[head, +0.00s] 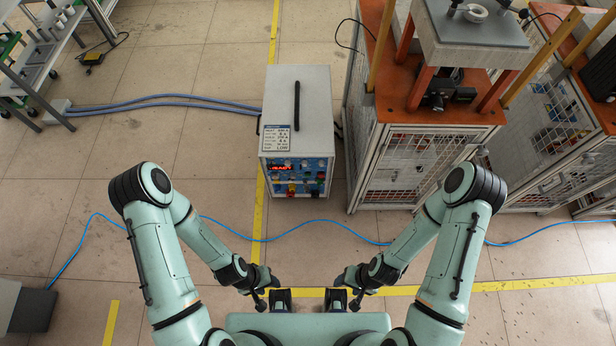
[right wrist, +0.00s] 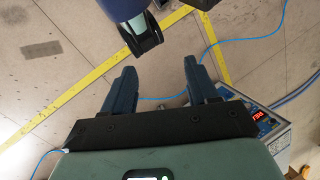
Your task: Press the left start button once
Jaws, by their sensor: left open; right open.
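The induction heater (head: 297,105) is a white cabinet with a black top handle, standing on the floor ahead of me in the head view. Its blue front panel (head: 297,178) carries a red display and several small buttons and knobs; I cannot tell which is the left start button. In the right wrist view, the panel (right wrist: 262,121) shows at the right edge. My left gripper (head: 279,299) and right gripper (head: 338,299) are low in the head view, well short of the panel and touching nothing. Both are open and empty. The right fingers (right wrist: 161,85) are spread apart.
A caged workstation (head: 420,165) with an orange top stands close to the right of the heater. Blue-grey hoses (head: 165,102) run left from the heater. A thin blue cable (head: 310,222) crosses the floor before it. The floor between me and the heater is otherwise clear.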

